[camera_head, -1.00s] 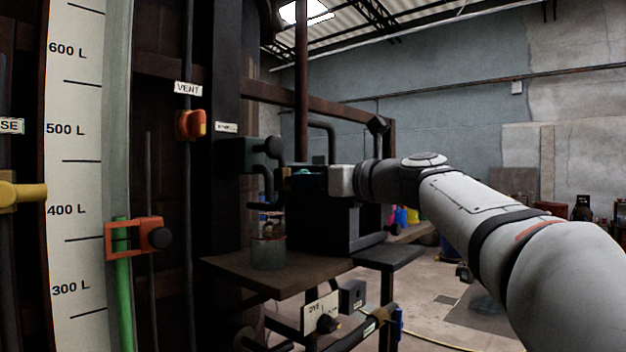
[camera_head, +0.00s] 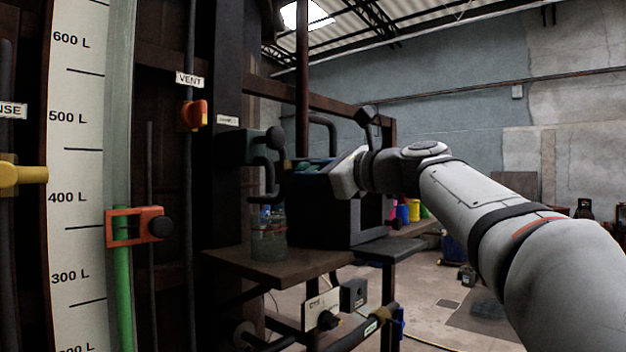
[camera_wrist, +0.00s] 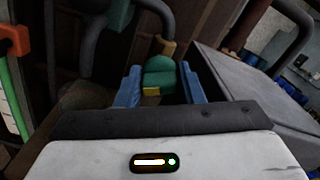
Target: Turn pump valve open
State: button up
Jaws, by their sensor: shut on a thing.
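My gripper (camera_wrist: 159,72) shows its two blue fingers in the wrist view, one on each side of a green handle (camera_wrist: 159,80) with a small yellow part at its near end. The gripper is shut on this handle, which I take to be the pump valve. In the head view my gripper (camera_head: 318,163) is tilted and reaches in above a dark box (camera_head: 325,212). The handle is mostly hidden there behind the box and my gripper. I cannot read a pump label.
A glass jar (camera_head: 268,238) stands on the brown shelf (camera_head: 285,264) left of the box. Dark pipes with a round knob (camera_head: 275,138) are close to the gripper's left. An orange vent handle (camera_head: 194,115) and orange clamp (camera_head: 138,226) are farther left. Floor at right is mostly open.

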jog(key=n+b, duration=0.3)
jog(key=n, duration=0.3)
jog(key=shift+f, duration=0.2)
jog(key=n+b, duration=0.2)
jog(key=n, duration=0.4)
jog(key=shift+n+b, duration=0.3)
jog(key=shift+b, duration=0.05)
jog(key=o, duration=0.7)
jog(key=shift+r, duration=0.1)
jog(key=shift+s+d, duration=0.1)
jog(key=b+v, duration=0.2)
jog(key=v, duration=0.5)
jog(key=shift+s+d, duration=0.15)
jog(key=shift+d, duration=0.1)
